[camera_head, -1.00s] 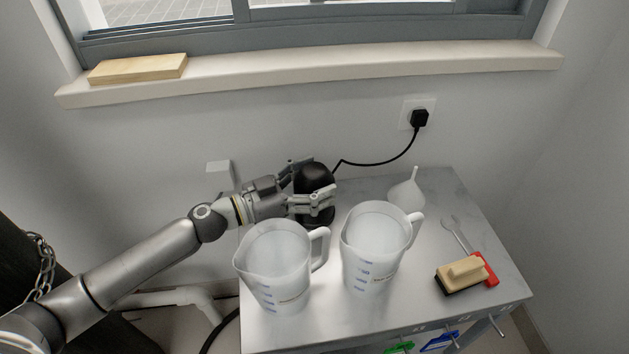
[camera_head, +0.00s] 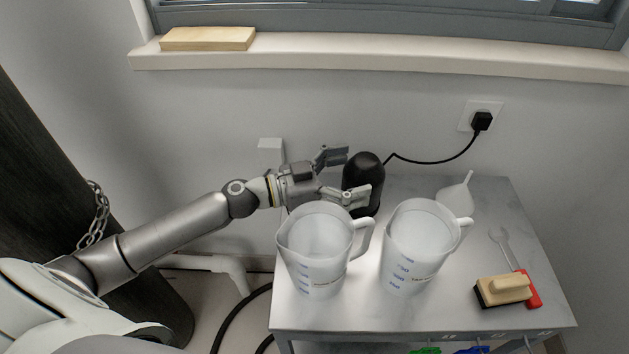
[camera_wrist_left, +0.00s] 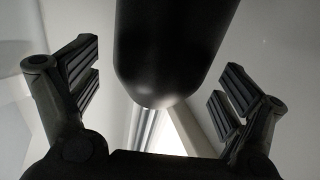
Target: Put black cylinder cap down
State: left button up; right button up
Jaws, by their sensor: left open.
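The black cylinder cap (camera_head: 363,177) is a dark, round-topped cylinder standing upright at the back left of the metal table. Its lower part is partly hidden by a finger and a jug. My left gripper (camera_head: 346,174) is open just left of it, with one finger behind and one in front. In the left wrist view the black cylinder cap (camera_wrist_left: 170,45) lies ahead between the spread fingers of my left gripper (camera_wrist_left: 160,90), with gaps on both sides. My right gripper is not in view.
Two translucent measuring jugs (camera_head: 319,262) (camera_head: 414,262) stand on the table (camera_head: 350,315) in front of the cap. A black cord runs to a wall plug (camera_head: 481,121).

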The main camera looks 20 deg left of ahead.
pick_arm(q)
jog(key=b+v, duration=0.1)
jog(key=v, duration=0.8)
jog(key=shift+a, duration=0.15)
jog(key=shift+s+r, duration=0.1)
jog(key=shift+r, duration=0.05)
